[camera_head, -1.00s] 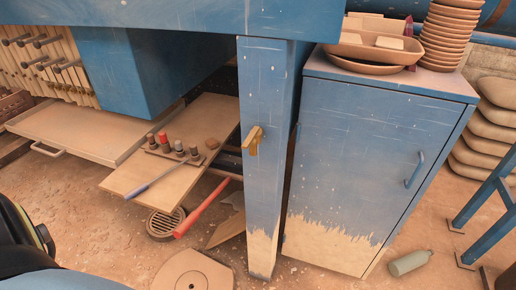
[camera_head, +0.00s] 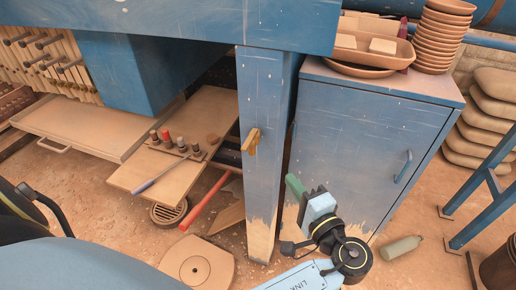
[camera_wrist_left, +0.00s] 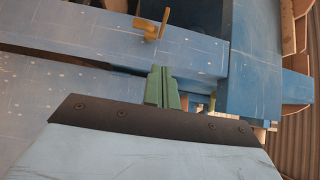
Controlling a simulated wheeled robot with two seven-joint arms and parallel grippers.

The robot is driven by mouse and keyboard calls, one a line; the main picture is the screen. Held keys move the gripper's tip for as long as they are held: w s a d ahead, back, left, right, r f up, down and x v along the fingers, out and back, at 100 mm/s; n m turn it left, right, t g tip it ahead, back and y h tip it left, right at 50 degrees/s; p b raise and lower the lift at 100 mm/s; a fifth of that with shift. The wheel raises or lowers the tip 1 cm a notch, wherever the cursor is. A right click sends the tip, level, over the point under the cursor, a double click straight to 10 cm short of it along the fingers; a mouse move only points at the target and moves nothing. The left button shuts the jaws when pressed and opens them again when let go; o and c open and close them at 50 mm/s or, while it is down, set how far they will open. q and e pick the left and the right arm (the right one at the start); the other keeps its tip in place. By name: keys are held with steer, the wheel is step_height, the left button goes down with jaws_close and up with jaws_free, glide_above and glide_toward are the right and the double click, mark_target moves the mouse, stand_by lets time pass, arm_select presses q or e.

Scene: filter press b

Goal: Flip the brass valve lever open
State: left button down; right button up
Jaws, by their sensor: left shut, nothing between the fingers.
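The brass valve lever (camera_head: 251,141) is on the front face of the blue post (camera_head: 262,100), its handle hanging down at a slight slant. It also shows at the top of the left wrist view (camera_wrist_left: 152,27). My left gripper (camera_head: 293,184) has green fingers, is shut and empty, and is below and to the right of the lever, apart from it. In the left wrist view its fingers (camera_wrist_left: 162,88) are together, pointing up the picture, with the lever beyond their tips. My right gripper is not in view.
A blue cabinet (camera_head: 362,130) stands right of the post, with clay dishes (camera_head: 445,38) on top. Left of the post is a board (camera_head: 135,175) with small bottles. A red bar (camera_head: 207,202) and a round plate (camera_head: 198,262) are low down. A bottle (camera_head: 401,248) lies on the floor.

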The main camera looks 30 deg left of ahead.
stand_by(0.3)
arm_select(q)
steer(key=p, duration=0.2)
glide_toward(250, 139)
steer(key=w+x, duration=0.1)
steer(key=x, duration=0.3)
steer(key=shift+s+a+f, duration=0.2)
steer(key=shift+s+a, duration=0.15)
steer(key=shift+a, duration=0.1)
